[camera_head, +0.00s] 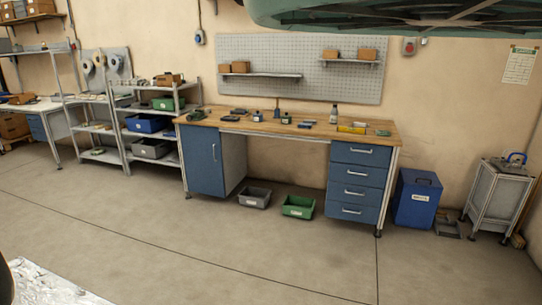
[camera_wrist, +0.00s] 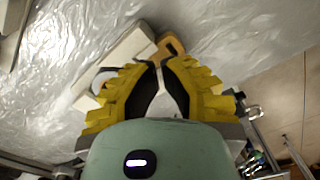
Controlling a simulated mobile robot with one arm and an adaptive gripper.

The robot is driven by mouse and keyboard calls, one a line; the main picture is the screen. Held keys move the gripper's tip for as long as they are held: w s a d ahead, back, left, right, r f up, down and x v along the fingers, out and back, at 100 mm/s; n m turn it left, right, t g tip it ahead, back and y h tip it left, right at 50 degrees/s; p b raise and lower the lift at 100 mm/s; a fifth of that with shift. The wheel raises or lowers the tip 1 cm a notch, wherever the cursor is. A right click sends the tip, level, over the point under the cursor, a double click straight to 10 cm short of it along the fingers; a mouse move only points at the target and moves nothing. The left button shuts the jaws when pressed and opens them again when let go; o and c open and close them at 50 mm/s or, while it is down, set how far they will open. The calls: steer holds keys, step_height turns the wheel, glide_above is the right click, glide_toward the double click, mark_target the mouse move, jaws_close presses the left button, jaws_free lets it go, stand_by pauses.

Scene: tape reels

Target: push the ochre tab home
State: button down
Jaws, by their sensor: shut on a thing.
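In the wrist view my gripper (camera_wrist: 161,66) has yellow, ribbed fingers with dark inner pads. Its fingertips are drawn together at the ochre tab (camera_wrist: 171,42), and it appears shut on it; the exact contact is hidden. The tab sticks out beyond the tips and shows a dark opening. A cream, flat-sided body (camera_wrist: 128,46) lies beside the tab and runs down left behind the left finger. A pale round part (camera_wrist: 104,79) shows next to it. How far the tab sits in the body cannot be told. The head view shows neither gripper nor tab.
Crinkled shiny sheeting (camera_wrist: 230,30) lies around the cream body. In the head view a wooden-topped workbench (camera_head: 258,124) stands by the wall, with grey (camera_head: 254,198) and green (camera_head: 298,207) bins on the floor below. A blue bin (camera_head: 416,200) stands right. The floor in front is clear.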

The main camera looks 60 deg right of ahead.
step_height(320, 180, up, 6)
steer(key=p, duration=0.2)
steer(key=shift+p, duration=0.3)
